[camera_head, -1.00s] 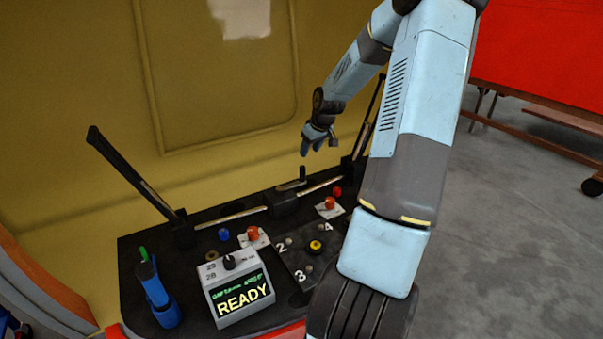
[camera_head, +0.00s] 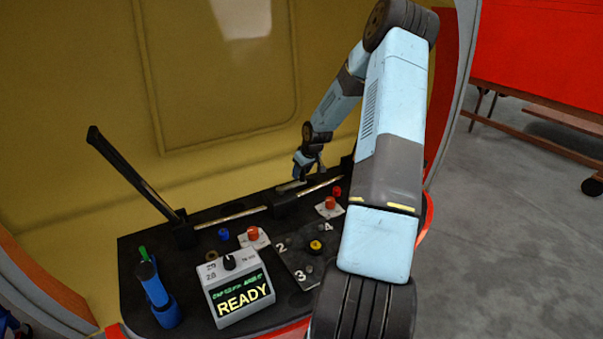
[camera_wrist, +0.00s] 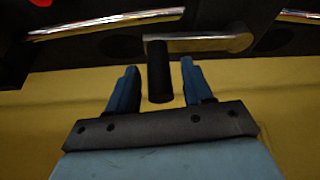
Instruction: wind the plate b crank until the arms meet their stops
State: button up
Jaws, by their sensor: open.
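The crank's metal lever (camera_head: 291,185) sits on the black plate's centre block (camera_head: 285,202). In the wrist view its silver lever (camera_wrist: 205,43) carries an upright black handle (camera_wrist: 159,75). My gripper (camera_head: 305,168) is over the crank. In the wrist view my gripper (camera_wrist: 159,64) is open, with one blue finger on each side of the handle and gaps on both sides. Silver shafts (camera_head: 230,217) run out from the block. The left black arm (camera_head: 128,170) slants up and outward to the left. The right arm is mostly hidden behind my own arm. Which plate carries the letter b cannot be read.
A grey box with a READY screen (camera_head: 243,294), a blue holder (camera_head: 155,295), red buttons (camera_head: 253,234) and a yellow knob (camera_head: 316,246) stand on the near plate. The yellow wall (camera_head: 220,90) is close behind. Open floor (camera_head: 520,220) lies to the right.

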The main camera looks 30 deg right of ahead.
jog(key=shift+w+f, duration=0.2)
jog(key=shift+f, duration=0.2)
grip_shut()
dwell(0.4)
